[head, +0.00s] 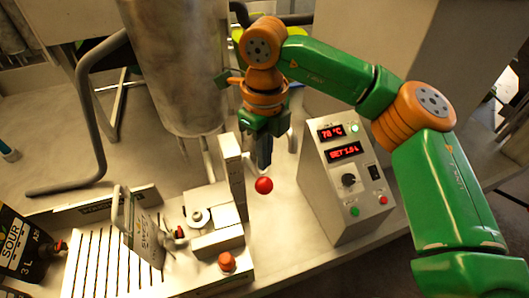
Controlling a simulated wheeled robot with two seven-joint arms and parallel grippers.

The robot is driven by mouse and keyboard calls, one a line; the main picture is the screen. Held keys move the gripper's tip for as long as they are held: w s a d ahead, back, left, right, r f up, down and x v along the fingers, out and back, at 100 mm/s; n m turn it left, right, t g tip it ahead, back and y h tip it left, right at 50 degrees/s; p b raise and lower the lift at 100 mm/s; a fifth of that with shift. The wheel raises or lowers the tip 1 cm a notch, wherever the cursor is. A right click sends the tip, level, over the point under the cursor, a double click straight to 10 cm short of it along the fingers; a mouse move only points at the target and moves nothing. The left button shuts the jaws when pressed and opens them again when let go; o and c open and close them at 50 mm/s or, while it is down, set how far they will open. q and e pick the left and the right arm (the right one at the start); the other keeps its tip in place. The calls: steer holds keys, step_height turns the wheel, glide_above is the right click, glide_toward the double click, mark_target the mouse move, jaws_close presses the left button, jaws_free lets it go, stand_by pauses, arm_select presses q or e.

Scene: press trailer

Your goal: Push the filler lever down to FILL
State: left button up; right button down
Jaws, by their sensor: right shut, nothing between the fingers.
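The filler lever's round red knob (264,185) shows at the middle of the head view, just right of the upright block of the filler (231,165). The lever's rod is not clearly visible. My right gripper (264,164) points down with its fingers shut and empty. Its tips appear just above the red knob, with a small gap in the picture; I cannot tell whether they touch it. A FILL mark is not readable from here. My left gripper is out of view.
A control box (343,180) with red displays stands right of the knob. A big metal tank (184,70) stands behind. A white pouch (142,228) stands at the filler, above a slotted tray (88,262). A dark SOUR pack (22,245) is at left.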

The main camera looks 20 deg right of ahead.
mark_target(266, 185)
steer(key=shift+w+f+b, duration=0.2)
steer(key=shift+f+b, duration=0.15)
steer(key=shift+f, duration=0.3)
steer(key=shift+s+f+b, duration=0.15)
steer(key=shift+f+b, duration=0.55)
steer(key=shift+f, duration=0.05)
steer(key=shift+f+b, duration=0.85)
steer(key=shift+f, duration=0.25)
steer(key=shift+s+f+b, duration=0.25)
steer(key=shift+f+b, duration=0.4)
steer(key=shift+b, duration=0.15)
steer(key=shift+s+f+b, duration=0.25)
steer(key=shift+f+b, duration=0.35)
steer(key=shift+b, duration=0.15)
steer(key=shift+s+f+b, duration=0.15)
steer(key=shift+f+b, duration=0.95)
steer(key=shift+s+f+b, duration=0.15)
steer(key=shift+f+b, duration=0.95)
step_height(266, 185, up, 10)
steer(key=p, duration=0.9)
steer(key=shift+r, duration=0.2)
steer(key=shift+f, duration=0.2)
